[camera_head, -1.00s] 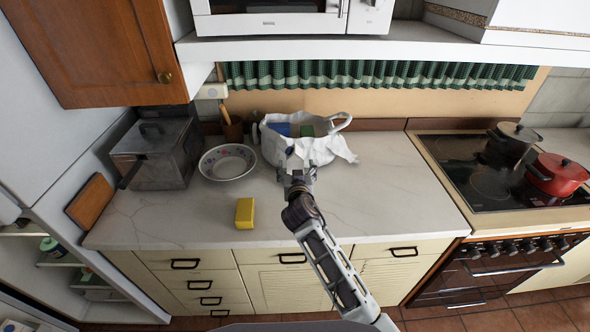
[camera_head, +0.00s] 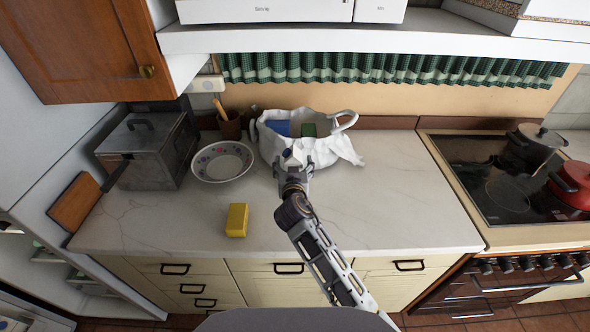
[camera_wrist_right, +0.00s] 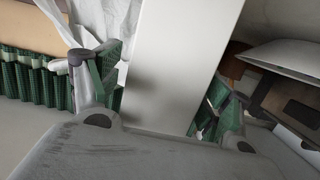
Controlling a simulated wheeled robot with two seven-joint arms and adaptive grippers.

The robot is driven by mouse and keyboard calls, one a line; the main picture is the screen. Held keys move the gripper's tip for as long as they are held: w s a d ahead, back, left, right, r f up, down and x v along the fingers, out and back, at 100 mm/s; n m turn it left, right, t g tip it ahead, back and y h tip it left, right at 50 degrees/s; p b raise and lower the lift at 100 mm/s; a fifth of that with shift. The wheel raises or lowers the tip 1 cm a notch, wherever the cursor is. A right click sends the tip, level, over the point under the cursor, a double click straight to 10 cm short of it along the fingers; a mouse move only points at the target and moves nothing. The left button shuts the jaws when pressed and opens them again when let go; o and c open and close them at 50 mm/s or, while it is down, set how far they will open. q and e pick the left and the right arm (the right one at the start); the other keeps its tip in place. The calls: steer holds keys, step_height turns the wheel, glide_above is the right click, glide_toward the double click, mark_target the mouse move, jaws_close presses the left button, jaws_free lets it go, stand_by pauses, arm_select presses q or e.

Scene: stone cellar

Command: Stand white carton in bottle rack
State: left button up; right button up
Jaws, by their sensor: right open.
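In the right wrist view, a plain white flat-sided thing (camera_wrist_right: 172,70), which looks like the white carton, stands between the two fingers of my right gripper (camera_wrist_right: 160,98). The fingers are open on either side of it; I cannot tell whether they touch it. In the head view my right gripper (camera_head: 293,157) is over the counter at the front of a white bag (camera_head: 340,148). There the carton cannot be told apart from the gripper and the bag. No bottle rack can be made out. My left gripper is out of view.
The bag holds blue (camera_head: 277,127) and green (camera_head: 309,130) things. A yellow block (camera_head: 237,220) lies on the counter (camera_head: 400,205). A bowl (camera_head: 222,161) and grey metal box (camera_head: 148,150) stand left; a stove (camera_head: 480,165) with pots is right. The counter's right front is clear.

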mark_target(293, 146)
steer(key=shift+s+r, duration=0.1)
steer(key=shift+s, duration=0.05)
steer(key=c, duration=1.1)
steer(key=shift+a+r, duration=0.1)
jaws_close()
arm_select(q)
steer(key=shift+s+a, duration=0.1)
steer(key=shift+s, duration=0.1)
arm_select(e)
steer(key=shift+r, duration=0.1)
arm_select(q)
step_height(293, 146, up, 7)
steer(key=p, duration=0.7)
arm_select(e)
steer(key=shift+r, duration=4.9)
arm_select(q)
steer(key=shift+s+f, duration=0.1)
